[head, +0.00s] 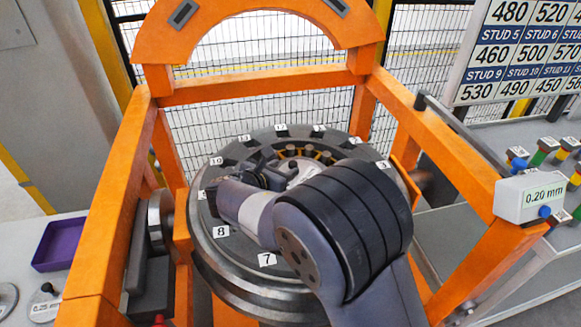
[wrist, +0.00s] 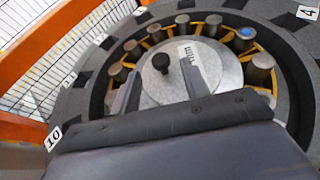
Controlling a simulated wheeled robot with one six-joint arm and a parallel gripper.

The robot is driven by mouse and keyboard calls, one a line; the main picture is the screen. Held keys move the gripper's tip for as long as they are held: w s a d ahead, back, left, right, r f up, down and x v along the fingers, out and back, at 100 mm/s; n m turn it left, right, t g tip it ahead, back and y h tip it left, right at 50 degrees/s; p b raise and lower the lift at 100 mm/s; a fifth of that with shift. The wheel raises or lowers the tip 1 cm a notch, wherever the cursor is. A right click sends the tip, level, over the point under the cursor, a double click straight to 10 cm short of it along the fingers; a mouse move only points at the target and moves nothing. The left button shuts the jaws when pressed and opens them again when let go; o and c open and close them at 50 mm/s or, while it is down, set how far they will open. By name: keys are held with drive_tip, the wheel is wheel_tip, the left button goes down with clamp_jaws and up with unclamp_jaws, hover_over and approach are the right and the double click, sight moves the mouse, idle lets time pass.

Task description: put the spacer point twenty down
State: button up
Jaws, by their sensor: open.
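The spacer (wrist: 205,85) is a flat grey disc with a black knob (wrist: 161,64) and a white label; only "mm" is readable, so its value cannot be told. It lies in the middle of the dark ring, inside a circle of studs, and shows partly behind my arm in the head view (head: 308,170). My gripper (wrist: 160,66) is open, its two fingers apart on either side of the knob in the wrist view. No contact with the knob shows. In the head view, my gripper (head: 275,168) is over the ring, largely hidden by dark links.
The numbered ring (head: 222,231) sits inside an orange gantry (head: 110,220). A box marked 0.20 mm (head: 544,192) is at the right rail. A purple tray (head: 58,243) and a disc marked 0.25 mm (head: 45,308) are on the left table. Coloured tools stand at right.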

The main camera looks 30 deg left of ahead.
sight(292, 163)
drive_tip(key=v, duration=0.6)
drive_tip(key=shift+s+r+b, duration=0.15)
drive_tip(key=shift+s+b, duration=0.15)
drive_tip(key=shift+b, duration=0.05)
drive_tip(key=shift+w, duration=0.1)
drive_tip(key=x, duration=0.4)
drive_tip(key=p+x, duration=0.1)
drive_tip(key=x, duration=0.7)
drive_tip(key=shift+f, duration=0.45)
wheel_tip(292, 163, up, 3)
drive_tip(key=shift+f+p, duration=0.2)
drive_tip(key=shift+p, duration=0.2)
drive_tip(key=shift+r, duration=0.45)
